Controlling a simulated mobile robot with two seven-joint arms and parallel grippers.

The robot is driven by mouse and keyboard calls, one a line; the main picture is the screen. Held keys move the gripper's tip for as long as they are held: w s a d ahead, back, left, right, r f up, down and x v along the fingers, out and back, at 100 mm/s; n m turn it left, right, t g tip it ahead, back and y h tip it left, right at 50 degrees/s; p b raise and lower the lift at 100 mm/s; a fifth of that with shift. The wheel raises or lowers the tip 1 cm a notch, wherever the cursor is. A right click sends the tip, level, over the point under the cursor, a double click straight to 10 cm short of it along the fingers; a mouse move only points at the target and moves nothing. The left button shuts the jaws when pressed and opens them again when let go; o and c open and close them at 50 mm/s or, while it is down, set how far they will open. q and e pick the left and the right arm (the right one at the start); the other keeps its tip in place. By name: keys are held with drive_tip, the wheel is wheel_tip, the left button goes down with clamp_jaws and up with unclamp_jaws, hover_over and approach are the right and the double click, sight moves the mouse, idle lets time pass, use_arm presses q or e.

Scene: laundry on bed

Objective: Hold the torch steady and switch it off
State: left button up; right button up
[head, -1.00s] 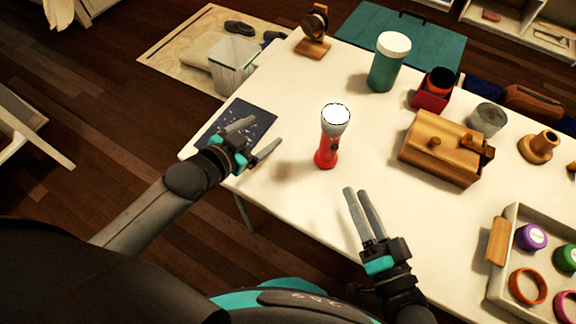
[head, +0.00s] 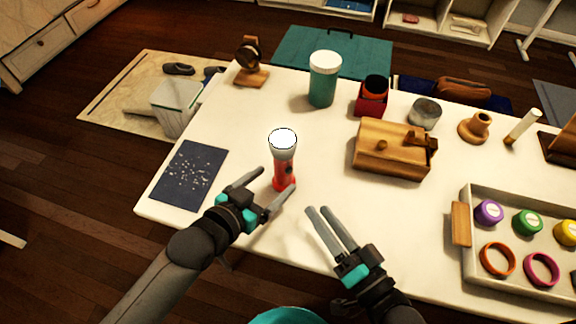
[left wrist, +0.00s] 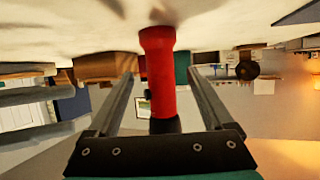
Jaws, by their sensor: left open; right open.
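The torch (head: 284,162) stands upright on the white table, with a red body and a pale head whose top glows bright white. A dark switch shows on its side. My left gripper (head: 264,194) is open just in front of the torch, its fingers pointing toward the torch's lower body. In the left wrist view the red torch (left wrist: 158,75) appears upside down between the two open fingers, with space on both sides. My right gripper (head: 318,212) is open and empty to the right and front of the torch, its fingers close together and apart from it.
On the white table (head: 240,240), a dark speckled sheet (head: 188,175) lies left of the torch. A wooden box (head: 392,155) stands to the right, a teal jar (head: 323,85) behind. A tray (head: 468,260) with coloured rings and lids is at the right. Bare tabletop surrounds the torch.

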sight(289, 167)
use_arm(q)
drive_tip(key=x, duration=0.8)
drive_tip(key=shift+c, duration=0.3)
clamp_jaws()
idle(0.4)
idle(0.5)
use_arm(e)
clamp_jaws()
idle(1.5)
